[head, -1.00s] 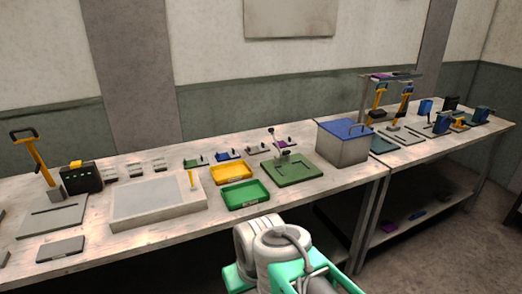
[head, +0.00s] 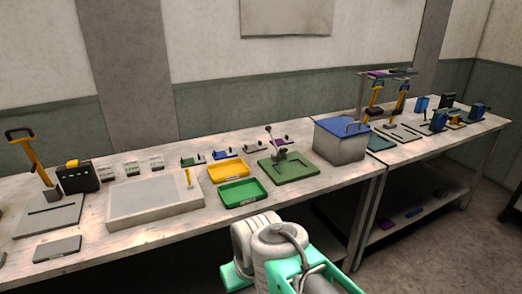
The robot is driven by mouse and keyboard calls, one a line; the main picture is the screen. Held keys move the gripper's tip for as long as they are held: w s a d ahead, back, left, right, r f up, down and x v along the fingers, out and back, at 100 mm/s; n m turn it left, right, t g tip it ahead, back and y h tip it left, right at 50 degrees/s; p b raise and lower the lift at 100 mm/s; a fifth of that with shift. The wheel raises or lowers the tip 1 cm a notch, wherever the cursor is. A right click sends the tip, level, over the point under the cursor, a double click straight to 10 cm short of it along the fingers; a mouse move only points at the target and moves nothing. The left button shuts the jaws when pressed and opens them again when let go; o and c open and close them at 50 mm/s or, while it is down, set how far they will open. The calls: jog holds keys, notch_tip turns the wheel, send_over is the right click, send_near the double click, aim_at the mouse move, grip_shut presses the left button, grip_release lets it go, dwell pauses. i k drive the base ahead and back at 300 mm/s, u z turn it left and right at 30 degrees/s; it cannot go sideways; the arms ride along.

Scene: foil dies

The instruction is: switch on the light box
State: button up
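The light box (head: 155,205) appears to be the wide, flat, pale grey box on the left part of the near workbench. Its top has a slightly darker grey panel, which does not look lit. A yellow upright lever or handle (head: 188,178) stands at the right side of its top. My arm shows at the bottom centre, to the right of and nearer than the light box. My gripper's fingers are not visible.
Yellow (head: 228,170) and green (head: 243,192) trays lie right of the light box. Beyond them are a green-based press (head: 289,168) and a blue-lidded bin (head: 340,142). A black box (head: 77,178) and yellow-handled tool (head: 38,163) stand left.

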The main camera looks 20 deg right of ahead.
aim_at(187, 171)
jog(key=k, duration=1.2)
jog(key=z, duration=0.25)
jog(key=i, duration=0.9)
jog(key=u, duration=0.75)
jog(key=i, duration=0.75)
jog(key=u, duration=0.65)
